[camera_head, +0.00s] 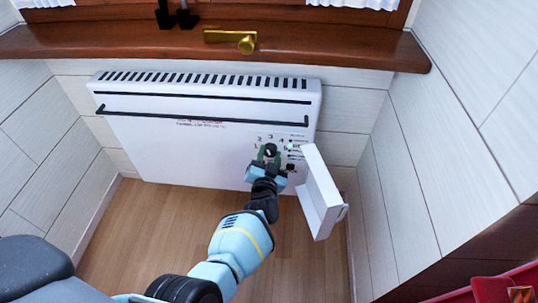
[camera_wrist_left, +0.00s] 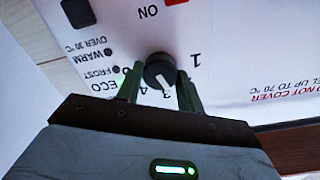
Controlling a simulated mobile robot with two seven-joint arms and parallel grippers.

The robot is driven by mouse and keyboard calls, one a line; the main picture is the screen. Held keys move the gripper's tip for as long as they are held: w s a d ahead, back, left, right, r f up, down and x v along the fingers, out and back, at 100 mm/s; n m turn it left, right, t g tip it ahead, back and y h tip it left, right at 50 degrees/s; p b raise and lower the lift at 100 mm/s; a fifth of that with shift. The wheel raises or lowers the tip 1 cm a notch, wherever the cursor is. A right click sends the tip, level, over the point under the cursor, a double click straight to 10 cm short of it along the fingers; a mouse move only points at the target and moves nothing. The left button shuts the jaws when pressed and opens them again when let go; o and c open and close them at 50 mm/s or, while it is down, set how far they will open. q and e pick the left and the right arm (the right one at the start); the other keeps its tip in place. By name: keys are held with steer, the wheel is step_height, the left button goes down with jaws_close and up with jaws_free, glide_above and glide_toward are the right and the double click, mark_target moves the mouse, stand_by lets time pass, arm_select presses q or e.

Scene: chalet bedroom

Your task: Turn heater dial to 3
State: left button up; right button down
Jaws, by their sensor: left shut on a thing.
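The white heater (camera_head: 180,135) is on the wall under the wooden sill. Its round black dial (camera_head: 270,150) is at the right end of its front, with numbers around it. My left gripper (camera_head: 268,162) reaches it from below and is shut on the dial. In the left wrist view the dial (camera_wrist_left: 157,68) sits between the two greenish fingers of the gripper (camera_wrist_left: 160,80). The dial's white mark points towards the lower right of that view, near the 3. The 2 is hidden by a finger. My right gripper is not in view.
A white flap (camera_head: 320,190) stands open just right of the dial, close to my left gripper. A small green light (camera_head: 291,146) shows beside the dial. The wooden sill (camera_head: 130,42) juts out above, with a brass handle (camera_head: 230,37). The floor (camera_head: 150,215) below is bare.

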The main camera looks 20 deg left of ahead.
arm_select(q)
steer(key=shift+m, duration=1.9)
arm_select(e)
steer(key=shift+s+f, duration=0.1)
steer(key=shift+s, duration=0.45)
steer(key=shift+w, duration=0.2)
arm_select(q)
steer(key=o, duration=1)
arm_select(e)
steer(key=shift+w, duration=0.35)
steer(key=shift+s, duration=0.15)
